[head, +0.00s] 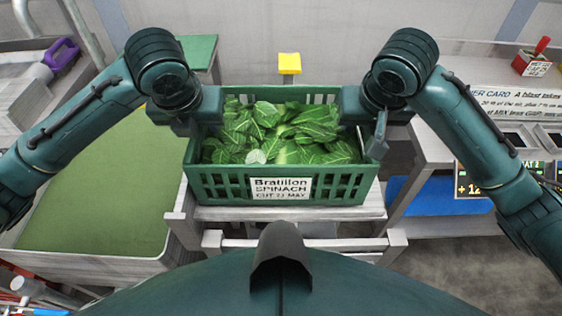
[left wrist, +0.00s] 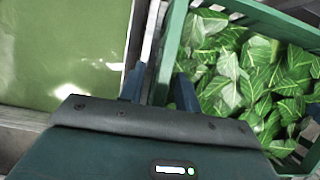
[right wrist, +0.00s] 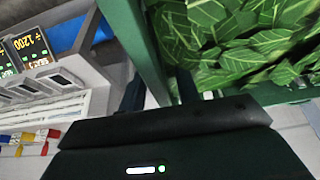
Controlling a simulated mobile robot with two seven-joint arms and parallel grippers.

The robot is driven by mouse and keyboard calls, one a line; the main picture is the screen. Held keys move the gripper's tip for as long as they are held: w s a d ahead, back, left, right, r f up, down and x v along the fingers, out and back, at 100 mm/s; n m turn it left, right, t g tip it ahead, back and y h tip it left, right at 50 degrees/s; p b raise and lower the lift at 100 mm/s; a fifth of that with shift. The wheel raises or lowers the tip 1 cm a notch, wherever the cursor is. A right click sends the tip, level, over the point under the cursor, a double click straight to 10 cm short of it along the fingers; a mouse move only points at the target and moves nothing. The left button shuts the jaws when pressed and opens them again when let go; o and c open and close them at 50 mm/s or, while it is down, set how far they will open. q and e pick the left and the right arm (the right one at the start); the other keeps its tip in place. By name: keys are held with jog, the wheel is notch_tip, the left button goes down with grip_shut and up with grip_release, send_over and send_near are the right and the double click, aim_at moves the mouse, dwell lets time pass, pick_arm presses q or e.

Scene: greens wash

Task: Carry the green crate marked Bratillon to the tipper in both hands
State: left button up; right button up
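The green crate (head: 215,187), labelled "Bratillon SPINACH", stands level on a pale stand in front of me. It is filled with spinach leaves (head: 285,140). My left gripper (head: 204,118) is at the crate's left wall; in the left wrist view its fingers (left wrist: 159,88) stand either side of that wall, with a gap showing on the outer side. My right gripper (head: 366,125) is at the right wall; in the right wrist view its fingers (right wrist: 160,88) also straddle the wall, with a gap on the outer side. I cannot tell which thing is the tipper.
A wide bin with a flat green surface (head: 95,190) lies left of the crate. A yellow block (head: 289,63) stands behind it. At the right are a counter with a printed card (head: 510,100), a lit display (head: 475,186) and a blue item (head: 430,195) below.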

pick_arm(q)
jog(key=shift+r, duration=0.1)
jog(key=v, duration=1.1)
jog(key=shift+s+r, duration=0.25)
jog(key=shift+r, duration=0.1)
pick_arm(e)
jog(key=shift+r, duration=0.1)
jog(key=v, duration=1.1)
jog(key=shift+s+r, duration=0.25)
jog(key=shift+r, duration=0.1)
